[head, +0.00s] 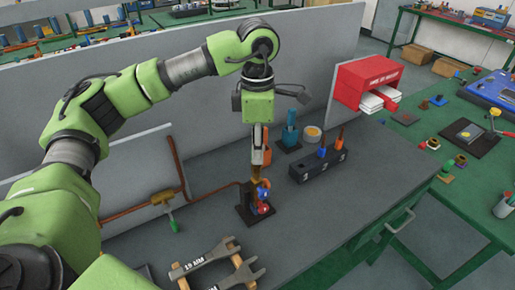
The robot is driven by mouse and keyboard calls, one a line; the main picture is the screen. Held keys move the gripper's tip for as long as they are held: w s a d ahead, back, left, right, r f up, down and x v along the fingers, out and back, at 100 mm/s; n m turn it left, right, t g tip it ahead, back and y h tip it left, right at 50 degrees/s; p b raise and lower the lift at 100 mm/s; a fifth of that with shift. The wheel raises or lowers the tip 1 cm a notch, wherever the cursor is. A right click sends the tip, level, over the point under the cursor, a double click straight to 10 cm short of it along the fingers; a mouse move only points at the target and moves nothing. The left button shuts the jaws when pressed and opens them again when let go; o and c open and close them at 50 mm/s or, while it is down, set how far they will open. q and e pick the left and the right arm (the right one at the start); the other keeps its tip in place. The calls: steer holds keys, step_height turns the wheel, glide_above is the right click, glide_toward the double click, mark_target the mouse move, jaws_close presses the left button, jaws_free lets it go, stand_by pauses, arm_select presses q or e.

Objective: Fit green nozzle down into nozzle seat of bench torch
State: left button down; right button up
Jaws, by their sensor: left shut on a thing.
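My left gripper (261,172) points straight down over the bench torch (243,213), which stands on a dark square base with red and blue parts. The fingers are shut, with their tips right at the top of the torch. The green nozzle cannot be made out between the fingers; the gripper and its small size hide it. The nozzle seat is also hidden, so I cannot tell whether the nozzle touches it. My right gripper is not in view.
A dark rack (318,168) with blue and orange-handled pieces stands right of the torch. A teal device (290,132) is behind it. Wrenches on a wooden holder (213,262) lie in front. A copper pipe with a valve (163,197) is at left. The bench's right side is clear.

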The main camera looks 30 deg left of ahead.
arm_select(q)
steer(key=shift+f+b, duration=0.35)
steer(key=shift+f, duration=0.15)
steer(key=c, duration=1.8)
jaws_free()
steer(key=shift+c, duration=0.2)
steer(key=shift+r, duration=0.15)
step_height(320, 180, up, 12)
steer(key=shift+f, duration=0.1)
